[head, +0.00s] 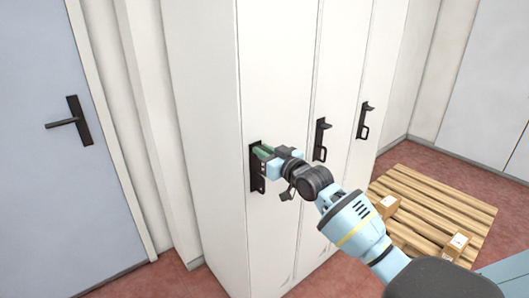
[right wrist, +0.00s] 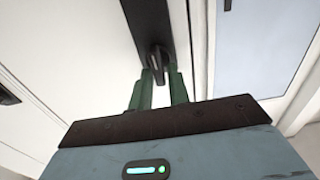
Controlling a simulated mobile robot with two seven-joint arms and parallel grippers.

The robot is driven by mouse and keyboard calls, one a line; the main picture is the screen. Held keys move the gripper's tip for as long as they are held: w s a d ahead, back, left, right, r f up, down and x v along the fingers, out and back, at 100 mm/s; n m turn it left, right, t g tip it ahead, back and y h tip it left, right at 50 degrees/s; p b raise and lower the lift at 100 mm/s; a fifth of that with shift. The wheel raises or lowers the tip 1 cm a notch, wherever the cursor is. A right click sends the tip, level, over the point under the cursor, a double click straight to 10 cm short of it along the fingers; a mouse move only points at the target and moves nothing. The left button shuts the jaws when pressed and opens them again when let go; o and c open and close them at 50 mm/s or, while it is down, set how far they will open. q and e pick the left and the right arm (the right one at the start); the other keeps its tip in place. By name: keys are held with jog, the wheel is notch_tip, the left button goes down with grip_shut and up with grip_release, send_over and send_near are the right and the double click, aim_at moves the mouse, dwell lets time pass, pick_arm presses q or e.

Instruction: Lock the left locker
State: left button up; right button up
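The left locker (head: 277,70) is a tall white door, closed flush with its neighbours, with a dark lock plate (head: 257,185) at mid-height. In the right wrist view the plate (right wrist: 146,22) runs up and away, with a small dark lever (right wrist: 158,57) at its near end. My right gripper (head: 264,153) is at the upper part of the plate. In the right wrist view its green fingers (right wrist: 160,80) stand on either side of the lever, close against it. The gripper covers part of the plate in the head view. My left gripper is not in view.
Two more white lockers stand to the right, with dark handles (head: 321,139) and (head: 364,120). A blue-grey door (head: 60,190) with a dark lever handle is at the left. A wooden pallet (head: 430,200) lies on the red floor at the right.

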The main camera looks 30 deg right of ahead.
grip_shut()
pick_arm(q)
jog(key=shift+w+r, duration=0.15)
pick_arm(e)
jog(key=shift+n, duration=0.4)
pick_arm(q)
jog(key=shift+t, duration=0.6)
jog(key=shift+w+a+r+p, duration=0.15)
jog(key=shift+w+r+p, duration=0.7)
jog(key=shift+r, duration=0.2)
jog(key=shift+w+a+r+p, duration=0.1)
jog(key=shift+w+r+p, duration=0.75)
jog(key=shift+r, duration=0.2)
pick_arm(e)
jog(key=shift+a+f+n, duration=0.2)
jog(key=shift+n, duration=2.65)
jog(key=shift+a+f+n, duration=0.2)
jog(key=shift+n, duration=2.7)
jog(key=shift+a+f+n, duration=0.2)
jog(key=shift+n, duration=2.65)
jog(key=shift+o, duration=1.9)
grip_release()
